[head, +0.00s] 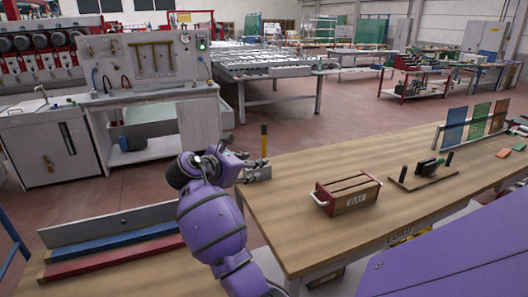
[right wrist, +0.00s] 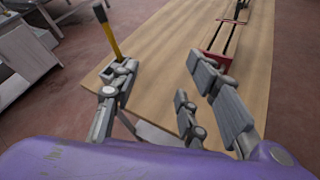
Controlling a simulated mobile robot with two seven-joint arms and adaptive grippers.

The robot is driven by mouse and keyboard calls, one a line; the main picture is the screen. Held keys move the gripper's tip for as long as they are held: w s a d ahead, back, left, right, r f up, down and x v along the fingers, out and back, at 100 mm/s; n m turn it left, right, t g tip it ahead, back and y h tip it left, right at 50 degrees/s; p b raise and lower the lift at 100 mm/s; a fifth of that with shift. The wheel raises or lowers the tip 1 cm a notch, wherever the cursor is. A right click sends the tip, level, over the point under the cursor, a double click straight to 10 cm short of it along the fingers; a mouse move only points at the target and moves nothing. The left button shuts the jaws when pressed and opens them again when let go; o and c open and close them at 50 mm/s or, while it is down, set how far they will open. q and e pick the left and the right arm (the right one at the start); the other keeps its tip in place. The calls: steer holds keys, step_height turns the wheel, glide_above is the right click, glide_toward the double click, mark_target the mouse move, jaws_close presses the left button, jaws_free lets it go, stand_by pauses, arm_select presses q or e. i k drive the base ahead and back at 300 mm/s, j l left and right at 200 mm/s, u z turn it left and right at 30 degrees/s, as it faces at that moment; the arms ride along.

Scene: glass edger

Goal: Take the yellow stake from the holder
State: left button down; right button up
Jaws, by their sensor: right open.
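The yellow stake (head: 264,146) stands upright in a small grey holder (head: 262,173) at the left end of the wooden table. In the right wrist view the stake (right wrist: 112,42) has a dark upper end and leans in the picture, with its foot in the holder (right wrist: 122,72). My right gripper (head: 247,167) is beside the holder, its fingers partly hidden by my wrist in the head view. In the right wrist view the gripper (right wrist: 150,88) is open and empty, with the stake beyond the left finger rather than between the fingers. My left gripper is not in view.
A red-ended wooden box (head: 348,192) stands right of the holder on the table (head: 300,235). Beyond it are a board with a black tool (head: 425,170) and coloured glass panes (head: 475,121). Red and blue bars (head: 115,260) lie at the lower left.

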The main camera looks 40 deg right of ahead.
mark_target(263, 125)
steer(key=i+l, duration=0.8)
steer(key=l, duration=0.1)
